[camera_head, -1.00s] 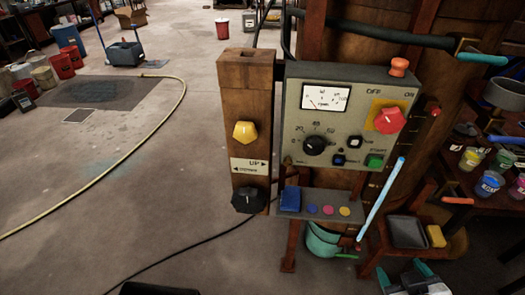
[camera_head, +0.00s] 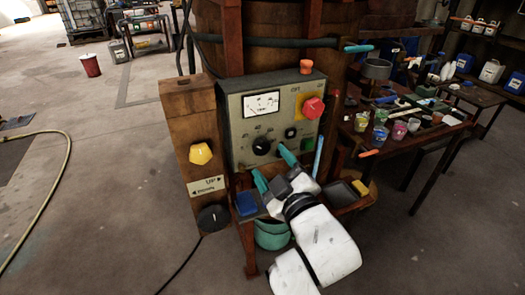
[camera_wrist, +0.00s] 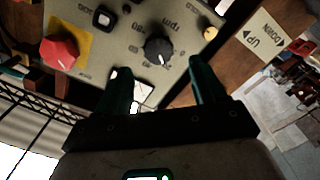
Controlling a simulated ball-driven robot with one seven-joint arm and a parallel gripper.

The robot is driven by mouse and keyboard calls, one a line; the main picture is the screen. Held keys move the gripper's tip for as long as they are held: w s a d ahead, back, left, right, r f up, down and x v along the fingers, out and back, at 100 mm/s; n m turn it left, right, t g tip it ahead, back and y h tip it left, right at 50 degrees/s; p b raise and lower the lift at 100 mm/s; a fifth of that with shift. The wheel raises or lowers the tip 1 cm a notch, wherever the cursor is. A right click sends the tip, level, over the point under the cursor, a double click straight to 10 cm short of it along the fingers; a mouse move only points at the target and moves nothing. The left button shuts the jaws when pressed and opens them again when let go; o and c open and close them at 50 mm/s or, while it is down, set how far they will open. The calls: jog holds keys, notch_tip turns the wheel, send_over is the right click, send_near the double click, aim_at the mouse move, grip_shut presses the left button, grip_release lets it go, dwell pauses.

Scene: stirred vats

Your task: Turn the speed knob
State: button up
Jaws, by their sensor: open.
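The speed knob (camera_head: 261,146) is a round black dial with a white pointer line, low on the grey control panel (camera_head: 238,158), under the white meter (camera_head: 262,104). In the wrist view the knob (camera_wrist: 158,50) shows beyond my fingers, between their lines, with its scale numbers and "rpm" around it. My gripper (camera_head: 273,168) is open and empty, with teal fingers, just below and in front of the knob and not seen touching it. It also shows in the wrist view (camera_wrist: 160,78). The lower part of the panel is partly hidden by my fingers.
A red switch (camera_head: 313,108) and an orange button (camera_head: 306,67) are at the panel's upper right. A wooden post with a yellow knob (camera_head: 200,153) stands left. A shelf with a blue block (camera_head: 246,204) is below. The floor at left is open.

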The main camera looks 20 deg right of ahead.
aim_at(262, 149)
jog(key=shift+w+d, duration=0.1)
jog(key=shift+w, duration=2.45)
jog(key=shift+c, duration=0.4)
jog(key=c, duration=1)
